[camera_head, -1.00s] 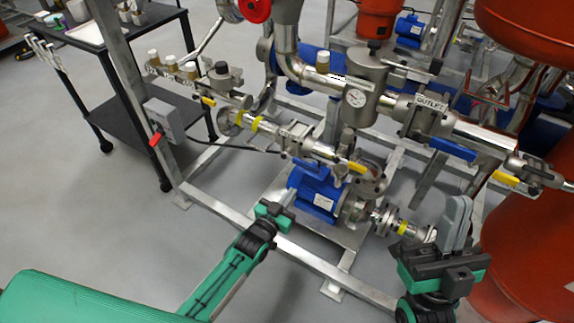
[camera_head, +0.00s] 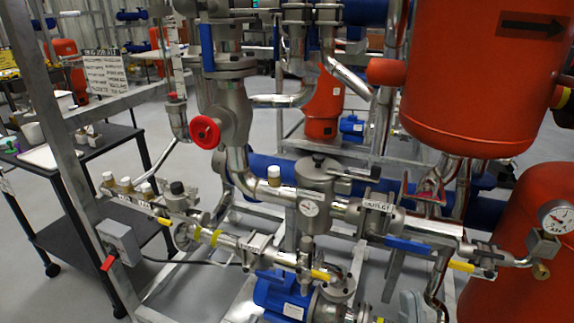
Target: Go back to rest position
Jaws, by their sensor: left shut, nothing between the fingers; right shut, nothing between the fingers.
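The grey fingertips of my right gripper (camera_head: 411,306) show at the bottom edge of the head view, right of the blue pump. They are together with nothing seen between them. The rest of that gripper and its arm are below the picture. I cannot make out my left gripper in this view.
A pipe skid fills the middle, with a blue pump (camera_head: 283,297), a red handwheel (camera_head: 205,132), a blue lever (camera_head: 409,246) and a pressure gauge (camera_head: 556,217). Large red tanks (camera_head: 485,80) stand at the right. A black cart (camera_head: 75,240) stands at the left, with grey floor around it.

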